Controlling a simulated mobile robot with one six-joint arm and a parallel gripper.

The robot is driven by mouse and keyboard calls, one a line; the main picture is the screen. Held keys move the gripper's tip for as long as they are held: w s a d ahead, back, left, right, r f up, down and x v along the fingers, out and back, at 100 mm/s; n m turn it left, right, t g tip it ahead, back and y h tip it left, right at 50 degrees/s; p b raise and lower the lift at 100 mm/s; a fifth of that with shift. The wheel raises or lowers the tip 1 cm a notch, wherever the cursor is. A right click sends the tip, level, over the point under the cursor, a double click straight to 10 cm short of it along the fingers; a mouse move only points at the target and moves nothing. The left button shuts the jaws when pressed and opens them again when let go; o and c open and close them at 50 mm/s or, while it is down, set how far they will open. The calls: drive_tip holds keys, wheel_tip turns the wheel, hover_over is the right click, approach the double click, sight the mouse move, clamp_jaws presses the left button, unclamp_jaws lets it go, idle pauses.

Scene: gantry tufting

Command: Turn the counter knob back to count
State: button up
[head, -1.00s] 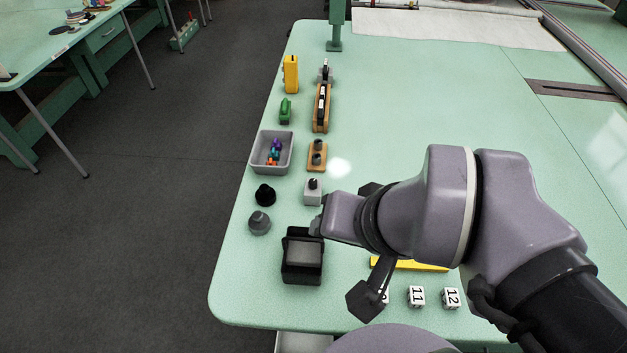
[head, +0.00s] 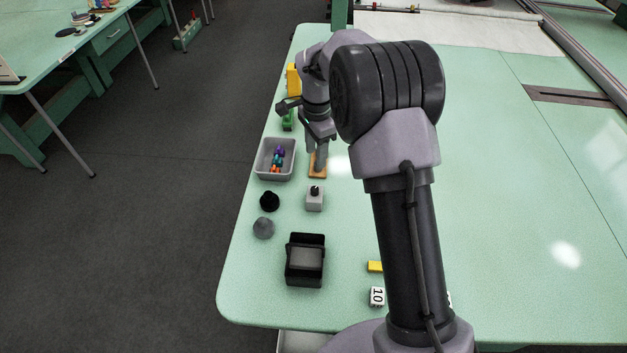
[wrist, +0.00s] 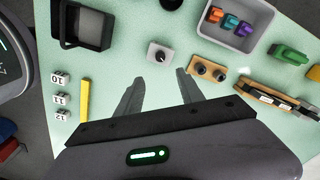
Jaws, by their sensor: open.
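A small light grey box with a black knob on top (head: 315,197) stands near the left edge of the table. I take it to be the counter. In the wrist view the box and knob (wrist: 160,54) lie just beyond my fingertips, roughly in line with the gap between them. A pale pointer mark shows on the knob, too small to read. My gripper (wrist: 160,74) is open and empty. In the head view my gripper (head: 319,160) hangs over the wooden block, farther back than the grey box, pointing down. It touches nothing that I can make out.
A wooden block with two dark knobs (wrist: 208,70) and a grey bin of coloured pieces (head: 262,170) are close by. A black tray (head: 304,282), black knob piece (head: 269,200) and grey knob piece (head: 263,228) stand nearer.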

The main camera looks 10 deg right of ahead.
sight(315, 188)
wheel_tip(315, 188, down, 15)
drive_tip(key=b, duration=0.3)
drive_tip(key=shift+w+r+b, duration=0.1)
drive_tip(key=shift+w+b, duration=0.05)
drive_tip(key=shift+b, duration=0.2)
clamp_jaws()
